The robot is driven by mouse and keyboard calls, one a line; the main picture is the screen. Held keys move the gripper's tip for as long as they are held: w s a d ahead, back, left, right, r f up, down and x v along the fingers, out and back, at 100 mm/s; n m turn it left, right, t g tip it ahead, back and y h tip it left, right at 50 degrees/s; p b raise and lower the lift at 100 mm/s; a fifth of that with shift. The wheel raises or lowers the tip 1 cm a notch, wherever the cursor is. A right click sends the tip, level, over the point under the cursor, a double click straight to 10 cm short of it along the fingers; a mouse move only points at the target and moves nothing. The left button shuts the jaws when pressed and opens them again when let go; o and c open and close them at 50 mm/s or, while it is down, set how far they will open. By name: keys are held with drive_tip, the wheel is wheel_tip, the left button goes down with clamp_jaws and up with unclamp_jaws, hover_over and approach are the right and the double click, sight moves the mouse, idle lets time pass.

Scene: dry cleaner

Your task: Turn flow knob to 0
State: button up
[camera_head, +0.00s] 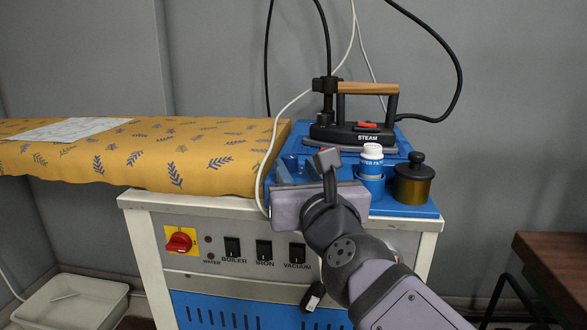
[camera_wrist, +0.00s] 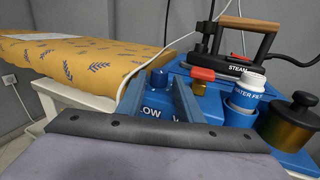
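The flow knob (camera_wrist: 158,79) is a small blue knob on the blue top of the machine. In the wrist view it shows between the two blue fingers of my gripper (camera_wrist: 157,86), with a partly hidden label reading "LOW" below it. The fingers stand apart on either side of the knob, and I see no clear contact. I cannot read the knob's setting. In the head view my gripper (camera_head: 296,170) is over the left front of the blue top, and its wide body hides much of the knob area.
A red-handled valve (camera_wrist: 202,73) stands just right of the fingers. Behind are a steam iron (camera_head: 362,133) and its hoses. To the right are a white-capped bottle (camera_head: 371,157) and a dark brass pot (camera_head: 413,181). A yellow ironing board (camera_head: 215,150) lies left.

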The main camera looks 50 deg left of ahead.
drive_tip(key=shift+s+d, duration=0.2)
drive_tip(key=shift+d, duration=0.2)
